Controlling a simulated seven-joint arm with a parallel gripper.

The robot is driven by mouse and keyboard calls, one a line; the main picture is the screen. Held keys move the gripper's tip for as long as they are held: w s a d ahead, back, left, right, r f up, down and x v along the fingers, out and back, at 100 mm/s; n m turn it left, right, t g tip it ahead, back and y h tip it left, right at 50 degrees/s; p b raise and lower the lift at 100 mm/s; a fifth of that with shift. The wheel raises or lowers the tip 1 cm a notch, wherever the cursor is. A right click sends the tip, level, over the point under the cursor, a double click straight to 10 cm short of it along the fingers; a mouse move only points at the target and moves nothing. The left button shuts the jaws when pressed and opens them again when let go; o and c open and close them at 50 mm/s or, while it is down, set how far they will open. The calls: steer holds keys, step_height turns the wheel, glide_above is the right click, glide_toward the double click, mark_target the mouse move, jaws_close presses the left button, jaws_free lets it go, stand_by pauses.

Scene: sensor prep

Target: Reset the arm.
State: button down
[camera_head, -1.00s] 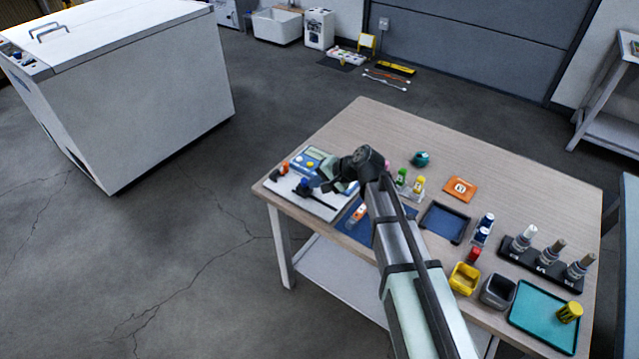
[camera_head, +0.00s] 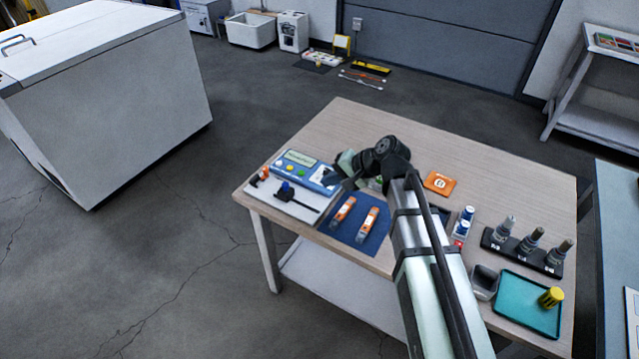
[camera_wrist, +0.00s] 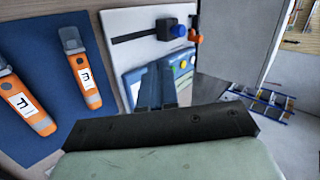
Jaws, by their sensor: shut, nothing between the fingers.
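My gripper (camera_head: 335,180) is above the left part of the wooden table (camera_head: 400,125), close to the right end of a blue and grey meter (camera_head: 300,168). In the wrist view the fingers (camera_wrist: 158,85) are together with nothing between them, in front of the meter (camera_wrist: 180,75). I cannot tell whether they touch it. Two orange sensors lie on a blue mat (camera_head: 352,238). They show as one sensor (camera_head: 343,211) and another sensor (camera_head: 368,222), and both also appear in the wrist view (camera_wrist: 82,68).
A white board (camera_head: 290,205) with a blue-knobbed clamp lies left of the mat. An orange card (camera_head: 439,183), a black rack of bottles (camera_head: 520,252), a teal tray (camera_head: 525,305) with a yellow cup and a grey bin (camera_head: 485,281) stand to the right. My arm hides the table's middle.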

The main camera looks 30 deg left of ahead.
steer(key=shift+w+d+r, duration=0.1)
steer(key=shift+d+r, duration=0.3)
steer(key=shift+d, duration=0.05)
stand_by(0.3)
